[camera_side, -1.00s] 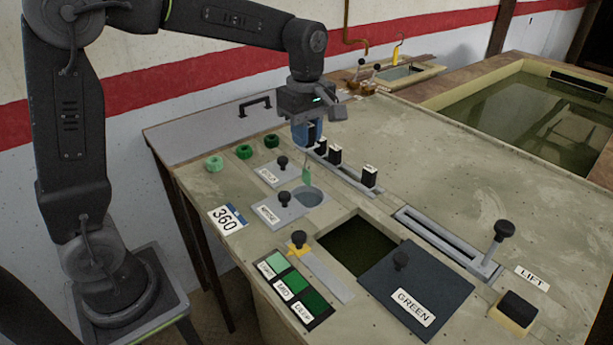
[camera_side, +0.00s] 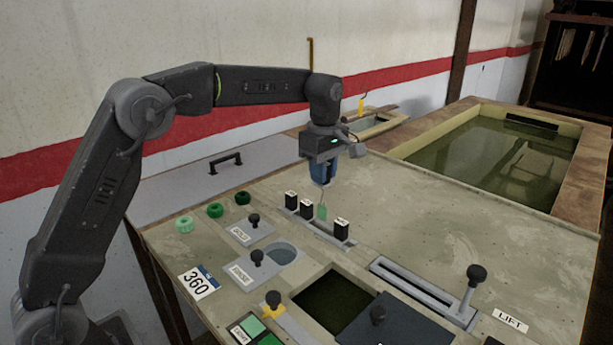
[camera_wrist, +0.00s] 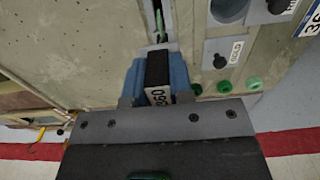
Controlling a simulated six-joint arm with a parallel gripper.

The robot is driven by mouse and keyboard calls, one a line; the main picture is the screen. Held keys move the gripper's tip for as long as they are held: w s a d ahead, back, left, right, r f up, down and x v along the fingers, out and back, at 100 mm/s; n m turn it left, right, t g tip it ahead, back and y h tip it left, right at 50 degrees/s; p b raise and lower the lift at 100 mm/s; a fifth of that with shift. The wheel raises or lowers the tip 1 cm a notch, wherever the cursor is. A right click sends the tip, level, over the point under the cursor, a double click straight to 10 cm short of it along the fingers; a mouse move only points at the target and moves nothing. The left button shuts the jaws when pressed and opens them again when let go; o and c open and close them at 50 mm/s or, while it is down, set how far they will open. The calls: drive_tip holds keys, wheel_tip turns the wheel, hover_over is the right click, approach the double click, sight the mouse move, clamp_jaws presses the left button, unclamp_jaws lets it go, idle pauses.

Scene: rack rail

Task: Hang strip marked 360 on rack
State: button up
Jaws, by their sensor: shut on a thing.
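My gripper (camera_side: 323,182) is shut on a black block (camera_wrist: 157,70), held between its blue fingers. The block's white label (camera_wrist: 160,96) looks like a three-digit number, but it is too small and turned to read surely. A thin green strip (camera_side: 322,212) hangs below the fingers. In the side view it lies over the gap between two standing black blocks on the grey rack rail (camera_side: 322,229). I cannot tell whether it touches the rail. Black-headed strips (camera_side: 291,200), (camera_side: 306,209) and (camera_side: 341,229) stand in the rail. A card marked 360 (camera_side: 198,283) lies at the front left.
Green rings (camera_side: 214,210) lie at the left. Knobbed plates (camera_side: 249,231) sit near a round hole (camera_side: 281,255). A dark square opening (camera_side: 333,302) and a lever slot (camera_side: 425,290) are nearer the front. The bench right of the rail is clear, up to the water tank (camera_side: 490,160).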

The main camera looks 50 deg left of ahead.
sight(323, 217)
drive_tip(key=shift+w+f, duration=0.25)
drive_tip(key=shift+f, duration=0.35)
drive_tip(key=shift+f, duration=5.6)
drive_tip(key=o, duration=0.9)
drive_tip(key=shift+r, duration=0.1)
